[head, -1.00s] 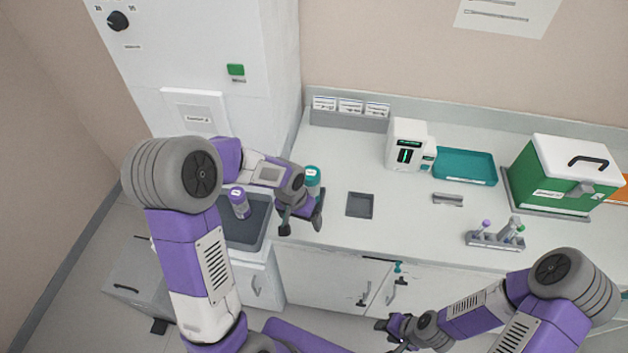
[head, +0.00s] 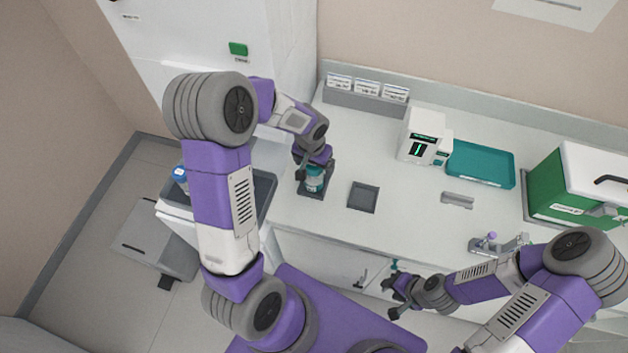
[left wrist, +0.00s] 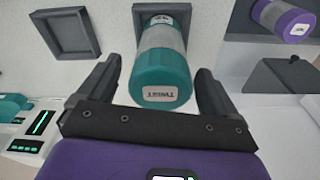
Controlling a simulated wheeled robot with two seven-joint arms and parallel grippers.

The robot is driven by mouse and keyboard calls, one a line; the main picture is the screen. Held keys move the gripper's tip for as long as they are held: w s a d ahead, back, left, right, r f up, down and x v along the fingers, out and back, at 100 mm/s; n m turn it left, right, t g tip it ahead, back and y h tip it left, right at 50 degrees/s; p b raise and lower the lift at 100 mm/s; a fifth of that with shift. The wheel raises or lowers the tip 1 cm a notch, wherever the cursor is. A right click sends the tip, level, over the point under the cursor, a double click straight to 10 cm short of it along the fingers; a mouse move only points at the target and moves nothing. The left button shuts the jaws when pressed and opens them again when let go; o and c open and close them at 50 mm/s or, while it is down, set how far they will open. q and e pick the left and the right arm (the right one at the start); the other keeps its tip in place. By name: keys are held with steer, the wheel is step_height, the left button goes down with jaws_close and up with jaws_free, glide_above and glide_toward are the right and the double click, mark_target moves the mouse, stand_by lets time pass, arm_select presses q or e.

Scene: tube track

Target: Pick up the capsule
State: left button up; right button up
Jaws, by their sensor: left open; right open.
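The capsule (head: 315,178) has a teal lid and a clear grey body. It stands on a dark square pad on the counter. In the left wrist view the capsule (left wrist: 162,72) shows its lid marked "TWIST", between my two fingers. My left gripper (head: 312,176) is open around it, with a visible gap on each side; its fingers are apart from it. My right gripper (head: 396,298) is open and empty in front of the counter's front edge, far from the capsule.
An empty dark square pad (head: 363,197) lies right of the capsule. A purple-lidded capsule (left wrist: 281,18) shows in the left wrist view, and a blue-lidded one (head: 180,174) at left. A white device (head: 419,137), teal tray (head: 480,164) and green box (head: 566,188) stand further right.

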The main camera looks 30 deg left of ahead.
arm_select(q)
steer(key=shift+f, duration=0.45)
steer(key=c, duration=1.2)
steer(key=shift+w+r, duration=0.1)
steer(key=shift+r, duration=0.05)
step_height(320, 180, up, 10)
steer(key=shift+f, duration=0.1)
